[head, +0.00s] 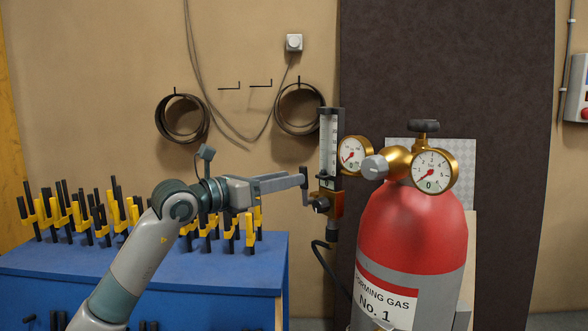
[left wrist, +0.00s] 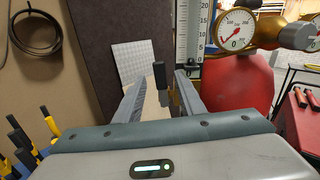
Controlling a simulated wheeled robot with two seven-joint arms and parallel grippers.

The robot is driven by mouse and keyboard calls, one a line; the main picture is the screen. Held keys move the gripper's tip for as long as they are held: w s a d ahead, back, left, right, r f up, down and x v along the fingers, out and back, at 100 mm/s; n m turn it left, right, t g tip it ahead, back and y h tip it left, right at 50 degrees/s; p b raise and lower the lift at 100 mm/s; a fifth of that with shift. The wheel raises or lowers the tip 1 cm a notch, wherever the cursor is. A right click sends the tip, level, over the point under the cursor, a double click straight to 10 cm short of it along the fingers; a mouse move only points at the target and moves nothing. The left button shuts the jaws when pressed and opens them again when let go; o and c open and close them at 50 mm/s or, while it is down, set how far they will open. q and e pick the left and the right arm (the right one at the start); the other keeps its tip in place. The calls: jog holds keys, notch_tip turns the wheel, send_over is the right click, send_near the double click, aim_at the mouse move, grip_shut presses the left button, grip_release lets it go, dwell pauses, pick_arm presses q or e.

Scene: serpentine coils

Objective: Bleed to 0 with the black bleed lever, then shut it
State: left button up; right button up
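The red gas cylinder (head: 412,235) has a brass regulator (head: 398,160) with two round gauges (head: 434,171) (head: 354,154). Both needles point to the lower left, near 0. The upright flow tube (head: 330,145) stands left of them on a brass block (head: 328,203). My left gripper (head: 303,183) reaches in from the left beside this block. In the left wrist view its fingers (left wrist: 160,100) are apart, with the black bleed lever (left wrist: 159,75) upright between them and gaps showing on both sides. Whether the lever lies fully within their reach is unclear. My right gripper is out of view.
A blue bench (head: 150,268) with several yellow-and-black clamps stands at left under my arm. A black hose (head: 328,262) hangs below the flow tube. Coils (head: 181,118) hang on the wall. A dark panel (head: 500,120) stands behind the cylinder.

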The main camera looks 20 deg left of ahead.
aim_at(306, 187)
pick_arm(q)
jog(key=p+x, duration=0.1)
jog(key=x, duration=0.2)
grip_shut()
